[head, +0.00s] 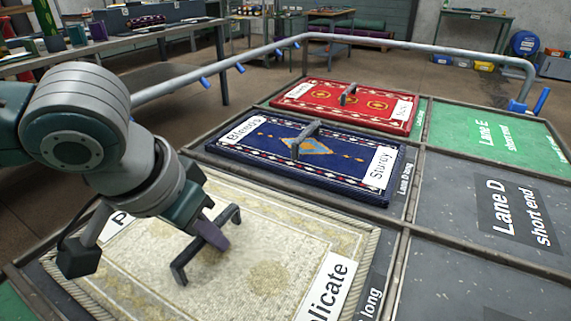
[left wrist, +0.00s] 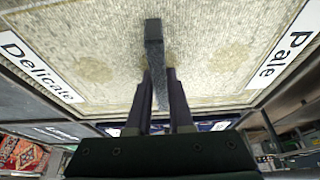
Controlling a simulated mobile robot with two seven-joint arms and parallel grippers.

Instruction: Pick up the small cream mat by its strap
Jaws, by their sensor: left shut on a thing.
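The small cream mat (head: 262,285) lies flat in the nearest lane, with labels that read "Delicate" and, in the left wrist view, "Pale". Its dark strap (head: 180,272) arches over the middle of the mat. My left gripper (head: 212,236) reaches down from the left and is shut on the strap near the middle of its bar. In the left wrist view the two fingers (left wrist: 160,100) stand on both sides of the strap (left wrist: 153,42), above the cream mat (left wrist: 205,30). My right gripper is in neither view.
A blue mat (head: 345,172) with a strap lies behind the cream one, and a red mat (head: 380,120) lies beyond it. Raised dark bars divide the lanes. Lane D (head: 450,245) at the right is bare. A grey pipe rail (head: 420,45) runs behind.

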